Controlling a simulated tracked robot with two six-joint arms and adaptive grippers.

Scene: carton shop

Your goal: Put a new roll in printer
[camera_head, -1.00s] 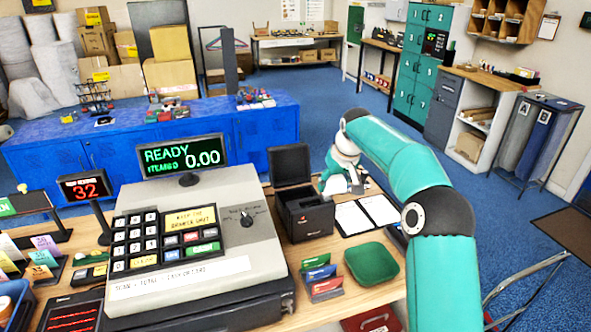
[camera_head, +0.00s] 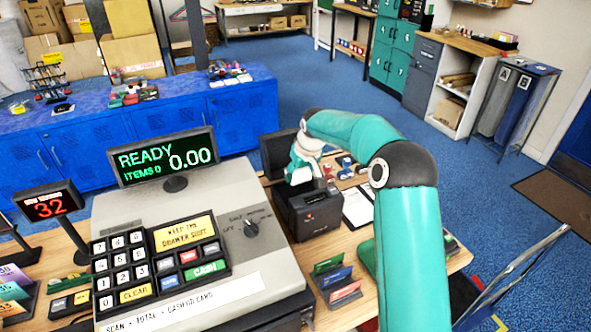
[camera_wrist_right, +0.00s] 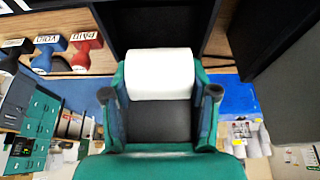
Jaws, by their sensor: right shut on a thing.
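The receipt printer (camera_head: 310,213) is a small black box to the right of the cash register, with its lid (camera_head: 278,153) standing open behind it. My right gripper (camera_head: 305,170) is over the printer's open top. In the right wrist view my right gripper (camera_wrist_right: 160,92) is shut on a white paper roll (camera_wrist_right: 160,72), held between its two fingers with a dark surface beyond it. In the head view the arm and gripper mostly hide the roll. I cannot tell whether the roll touches the printer. My left gripper is out of view.
The grey cash register (camera_head: 205,250) stands close on the left. Coloured cards (camera_head: 337,282) stand in front of the printer, and white sheets (camera_head: 358,206) lie to its right. Stamps (camera_wrist_right: 87,50) show at the left in the right wrist view.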

